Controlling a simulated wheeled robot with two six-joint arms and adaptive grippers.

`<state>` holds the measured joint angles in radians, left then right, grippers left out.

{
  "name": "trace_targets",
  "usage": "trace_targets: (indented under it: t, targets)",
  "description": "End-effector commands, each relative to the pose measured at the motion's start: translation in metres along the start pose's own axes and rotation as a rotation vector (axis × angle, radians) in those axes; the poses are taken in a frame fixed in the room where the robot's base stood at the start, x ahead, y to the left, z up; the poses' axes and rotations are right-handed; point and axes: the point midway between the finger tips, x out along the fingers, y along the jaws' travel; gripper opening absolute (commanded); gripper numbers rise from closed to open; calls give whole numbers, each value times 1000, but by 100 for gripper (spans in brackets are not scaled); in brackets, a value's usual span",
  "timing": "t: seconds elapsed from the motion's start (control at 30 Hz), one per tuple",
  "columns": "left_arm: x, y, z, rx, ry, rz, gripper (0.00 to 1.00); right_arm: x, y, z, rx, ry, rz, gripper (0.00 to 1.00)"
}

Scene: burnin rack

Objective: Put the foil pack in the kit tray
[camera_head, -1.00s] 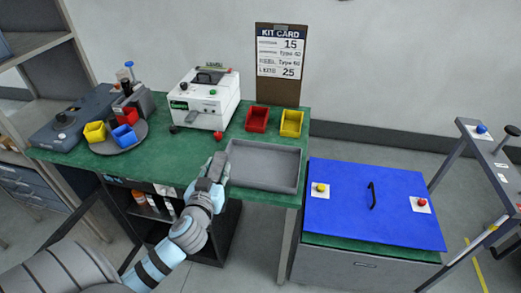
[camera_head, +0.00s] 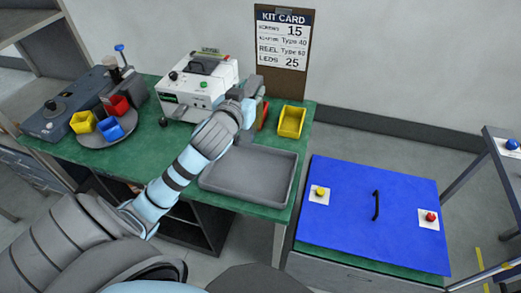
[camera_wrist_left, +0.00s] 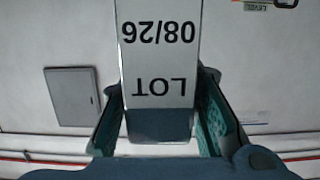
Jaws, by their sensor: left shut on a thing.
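My left gripper (camera_head: 254,86) is shut on the foil pack (camera_wrist_left: 158,60). In the left wrist view the pack is a pale, flat-faced piece between the two green-lined fingers, with "LOT 08/26" printed upside down and a dark band at its lower end. In the head view the gripper is in front of the red bin and the lower part of the kit card; I cannot make out the pack clearly there. The kit tray (camera_head: 245,199), grey, shallow and empty where visible, lies on the green bench nearer me than the gripper. My right gripper is not in view.
The white machine (camera_head: 198,85) stands left of the gripper. The red bin (camera_head: 262,115), partly hidden, and yellow bin (camera_head: 291,121) sit behind the tray. The kit card (camera_head: 284,50) stands at the back.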

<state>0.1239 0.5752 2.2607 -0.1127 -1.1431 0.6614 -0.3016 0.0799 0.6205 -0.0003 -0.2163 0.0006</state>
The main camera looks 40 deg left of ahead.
Motion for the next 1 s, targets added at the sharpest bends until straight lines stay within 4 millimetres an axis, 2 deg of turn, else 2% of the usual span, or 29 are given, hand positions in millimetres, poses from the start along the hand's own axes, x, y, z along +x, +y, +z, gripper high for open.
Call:
trace_targets:
  t: [0.13, 0.3, 0.4, 0.57, 0.7, 1.0]
  targets:
    - [5, -2, 48, -1, -7, -2, 0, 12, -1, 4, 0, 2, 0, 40]
    - [22, 0, 115, 0, -8, -1, 0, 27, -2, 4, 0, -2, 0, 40]
    - [28, 0, 139, 1, -5, -1, 0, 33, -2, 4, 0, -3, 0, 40]
    - [33, 0, 161, 1, -4, -1, 0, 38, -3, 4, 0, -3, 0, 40]
    - [38, 0, 189, 1, -4, -1, 0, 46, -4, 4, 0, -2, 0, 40]
    - [39, 0, 192, 1, -2, 0, 0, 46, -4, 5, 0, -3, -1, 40]
